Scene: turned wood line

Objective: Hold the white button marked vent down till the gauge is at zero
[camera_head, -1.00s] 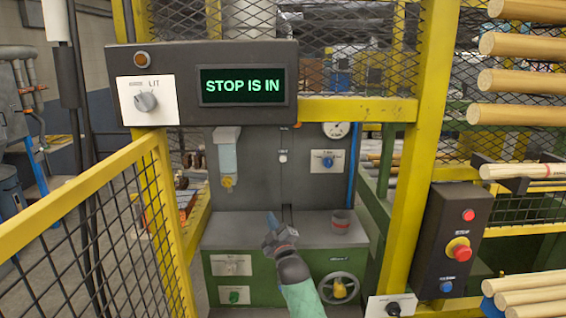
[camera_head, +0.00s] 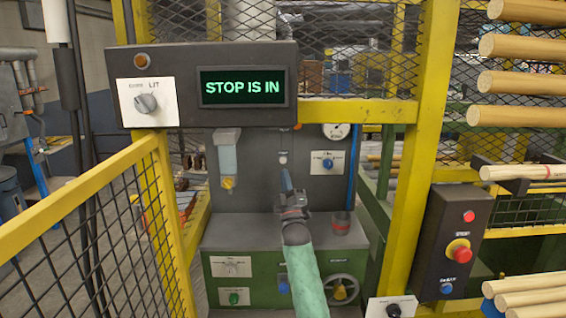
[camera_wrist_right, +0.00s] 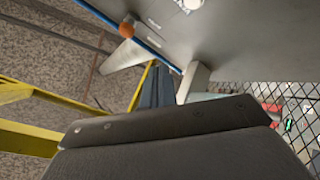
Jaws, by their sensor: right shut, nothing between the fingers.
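A small white button (camera_head: 283,158) is on the grey panel (camera_head: 260,180) behind the yellow frame; its marking is too small to read. The round white gauge (camera_head: 336,131) is higher and to the right on that panel; its needle cannot be read. My right gripper (camera_head: 287,178) is shut and empty, fingers pointing up, just below the button in the head view. A gap shows between its tips and the button. In the right wrist view its narrow fingers (camera_wrist_right: 157,88) show before the panel. My left gripper is in neither view.
A sign (camera_head: 243,87) reads "STOP IS IN". A blue knob (camera_head: 327,163) is right of the button. A yellow mesh gate (camera_head: 85,215) is at left, and a red stop button (camera_head: 459,250) at right.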

